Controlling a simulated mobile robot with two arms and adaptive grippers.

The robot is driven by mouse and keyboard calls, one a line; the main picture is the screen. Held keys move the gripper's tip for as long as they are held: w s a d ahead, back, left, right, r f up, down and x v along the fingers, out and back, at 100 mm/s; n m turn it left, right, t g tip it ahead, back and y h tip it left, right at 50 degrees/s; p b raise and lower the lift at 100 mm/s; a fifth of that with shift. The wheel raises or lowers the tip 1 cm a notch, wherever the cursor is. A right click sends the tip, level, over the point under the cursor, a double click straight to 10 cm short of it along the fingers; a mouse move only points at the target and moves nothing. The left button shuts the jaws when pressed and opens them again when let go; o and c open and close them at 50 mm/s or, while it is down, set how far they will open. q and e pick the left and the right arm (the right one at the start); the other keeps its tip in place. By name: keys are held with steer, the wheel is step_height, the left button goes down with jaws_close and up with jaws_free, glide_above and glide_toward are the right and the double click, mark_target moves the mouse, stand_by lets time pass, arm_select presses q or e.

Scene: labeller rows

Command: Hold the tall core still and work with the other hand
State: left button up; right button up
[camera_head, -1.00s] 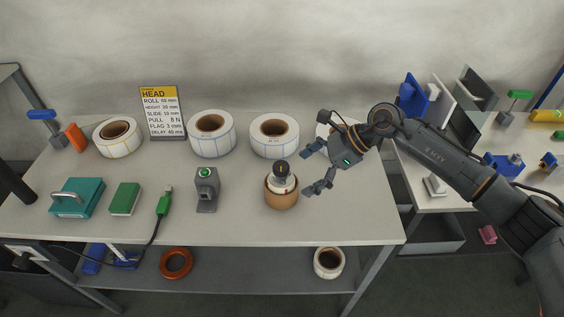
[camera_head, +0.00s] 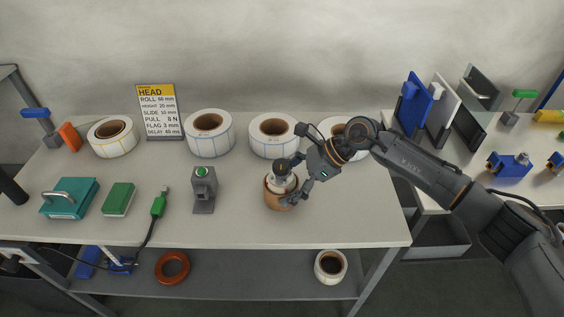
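The tall core (camera_head: 279,203) is a brown cardboard cylinder standing upright near the middle front of the table. A white piece with a dark round top (camera_head: 281,168) stands up out of it. My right gripper (camera_head: 291,181) reaches in from the right at the core. Its fingers are spread about as wide as before, one near the dark top and one by the core's front right side. I cannot tell whether they touch it. My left gripper is not in view.
Several label rolls (camera_head: 209,143) stand along the back beside a HEAD sign (camera_head: 159,112). A grey stand with a green button (camera_head: 203,190) is left of the core. A green plug (camera_head: 158,204), green box (camera_head: 118,199) and teal case (camera_head: 68,199) lie further left. The front right table is clear.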

steer(key=c, duration=1.3)
steer(key=shift+f, duration=0.15)
